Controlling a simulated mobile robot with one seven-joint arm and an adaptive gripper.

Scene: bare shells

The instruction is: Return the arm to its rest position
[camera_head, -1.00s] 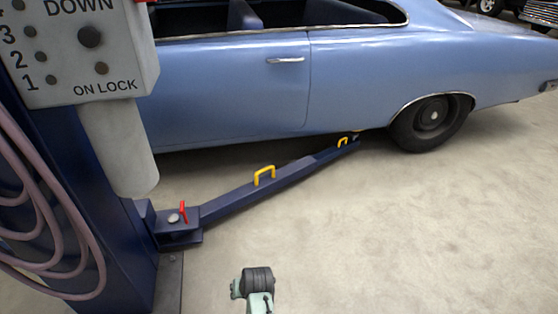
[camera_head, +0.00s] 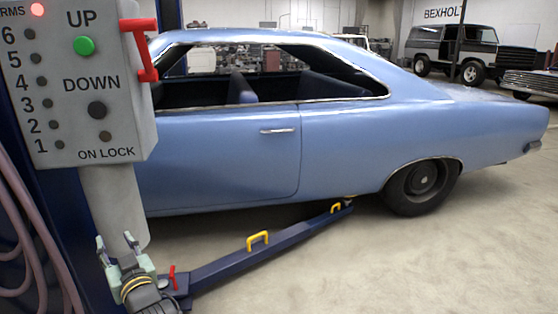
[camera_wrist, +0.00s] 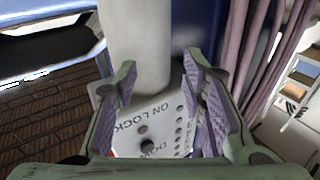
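My gripper (camera_head: 117,240) is at the lower left of the head view, in front of the lift post and below the grey control box (camera_head: 120,128). Its two fingers stand apart with nothing between them. In the wrist view my gripper (camera_wrist: 159,65) is also open and empty. The control box (camera_wrist: 155,132) shows upside down between and beyond the fingers there, with the words ON LOCK readable. Most of my arm is out of the head view; only the wrist part behind the gripper shows at the bottom edge.
A blue car (camera_head: 350,135) stands behind. A dark blue lift arm (camera_head: 225,264) with yellow handles runs from near my gripper towards the car. Purple hoses (camera_head: 35,235) hang at the left. The floor (camera_head: 430,265) at the lower right is clear.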

